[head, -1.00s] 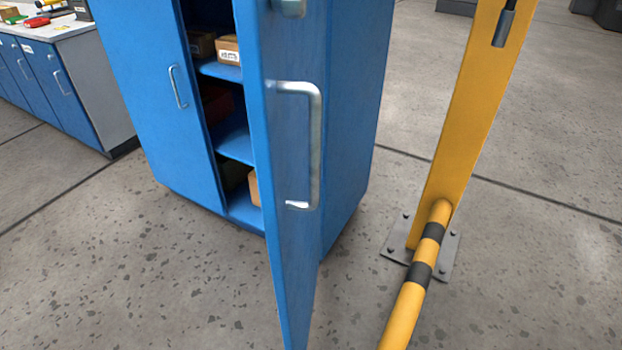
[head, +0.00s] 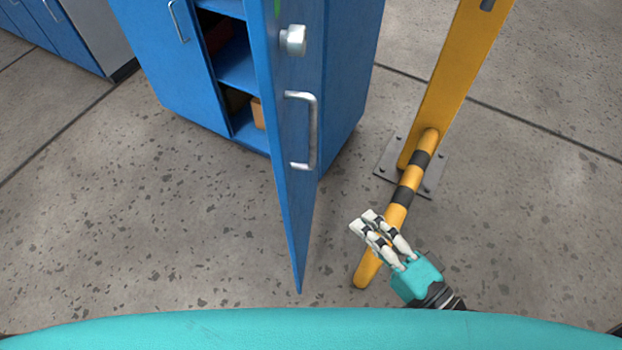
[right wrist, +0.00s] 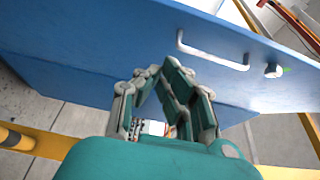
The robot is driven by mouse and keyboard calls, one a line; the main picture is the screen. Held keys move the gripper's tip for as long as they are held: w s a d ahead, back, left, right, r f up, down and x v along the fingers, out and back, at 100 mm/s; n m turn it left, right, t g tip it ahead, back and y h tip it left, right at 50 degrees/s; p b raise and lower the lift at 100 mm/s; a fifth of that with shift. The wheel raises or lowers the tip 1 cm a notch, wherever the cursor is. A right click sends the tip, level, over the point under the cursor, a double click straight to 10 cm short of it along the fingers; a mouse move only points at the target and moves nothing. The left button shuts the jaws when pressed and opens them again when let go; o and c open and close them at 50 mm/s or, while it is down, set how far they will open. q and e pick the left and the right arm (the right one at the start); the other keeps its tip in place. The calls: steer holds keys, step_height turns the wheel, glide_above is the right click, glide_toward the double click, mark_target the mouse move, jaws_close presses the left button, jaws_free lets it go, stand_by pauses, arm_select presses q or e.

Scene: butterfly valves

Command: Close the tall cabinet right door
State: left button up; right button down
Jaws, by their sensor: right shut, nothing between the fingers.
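The blue tall cabinet (head: 345,95) stands with its right door (head: 296,200) swung open toward me, nearly edge-on in the head view. The door's outer face carries a silver handle (head: 313,130) and a round knob (head: 293,40) above it. The left door (head: 170,75) looks shut. My right gripper (head: 364,224) is shut and empty, to the right of the open door and apart from it in the head view. In the right wrist view the gripper (right wrist: 160,68) points at the door's blue outer face (right wrist: 120,45), with the handle (right wrist: 212,55) beyond it. My left gripper is out of view.
A yellow post (head: 455,70) on a bolted plate stands right of the cabinet. A yellow and black striped rail (head: 399,195) runs from it toward me, close by my right gripper. Shelves with boxes (head: 258,113) show inside. Floor left of the door is clear.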

steer(key=s+a+p+x, duration=0.1)
steer(key=a+p+x, duration=0.1)
steer(key=x, duration=0.9)
steer(key=shift+a+p, duration=0.4)
steer(key=shift+p, duration=0.15)
steer(key=shift+a, duration=0.1)
